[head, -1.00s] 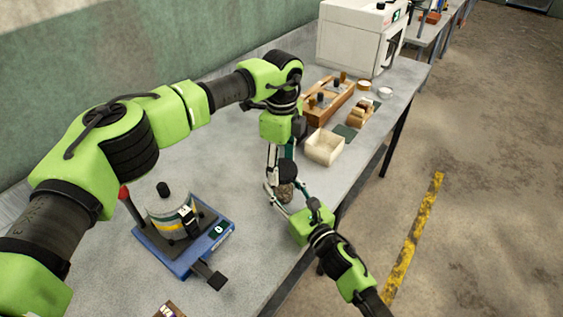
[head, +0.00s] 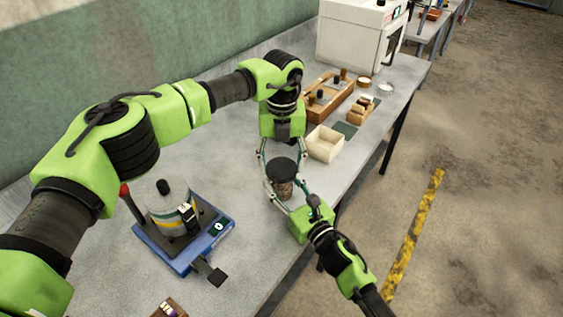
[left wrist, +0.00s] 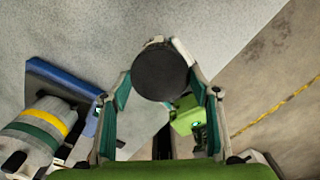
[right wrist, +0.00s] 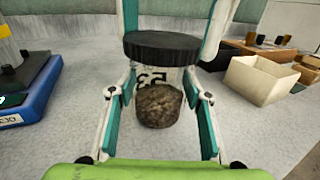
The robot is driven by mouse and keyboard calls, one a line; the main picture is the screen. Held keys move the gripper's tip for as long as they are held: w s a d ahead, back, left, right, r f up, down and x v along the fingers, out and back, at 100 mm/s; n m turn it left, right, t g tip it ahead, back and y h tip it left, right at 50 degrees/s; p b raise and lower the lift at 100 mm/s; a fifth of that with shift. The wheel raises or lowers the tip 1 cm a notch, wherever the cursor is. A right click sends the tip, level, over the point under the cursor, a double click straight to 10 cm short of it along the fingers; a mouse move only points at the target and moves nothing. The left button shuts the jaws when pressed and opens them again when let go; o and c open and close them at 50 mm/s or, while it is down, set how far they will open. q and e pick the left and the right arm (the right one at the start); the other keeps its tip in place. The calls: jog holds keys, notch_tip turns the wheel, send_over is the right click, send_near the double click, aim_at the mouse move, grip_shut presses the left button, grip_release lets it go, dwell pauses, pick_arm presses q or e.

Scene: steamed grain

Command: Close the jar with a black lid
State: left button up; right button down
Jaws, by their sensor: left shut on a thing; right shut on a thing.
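The jar (head: 284,187) is clear with dark grain in its lower part and stands upright above the grey table. It also shows in the right wrist view (right wrist: 158,105) with "53" on its side. The black lid (head: 282,169) sits level on the jar's mouth; I cannot tell whether it is screwed down. It fills the middle of the left wrist view (left wrist: 160,72) and hides the jar below. My left gripper (head: 281,165) comes from above, shut on the lid with a finger on each side. My right gripper (right wrist: 158,95) is shut on the jar's body from the front.
A blue-based device (head: 170,256) with a striped container (head: 168,212) stands at left. A cream open box (head: 325,144), a wooden rack (head: 327,100) and a white machine (head: 354,38) stand farther back. The table's front edge is close to my right gripper.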

pick_arm(q)
jog(key=m, duration=1.5)
jog(key=shift+m, duration=0.4)
jog(key=m, duration=1.9)
jog(key=shift+m, duration=0.4)
jog(key=m, duration=0.5)
jog(key=shift+m, duration=0.3)
jog(key=o, duration=0.8)
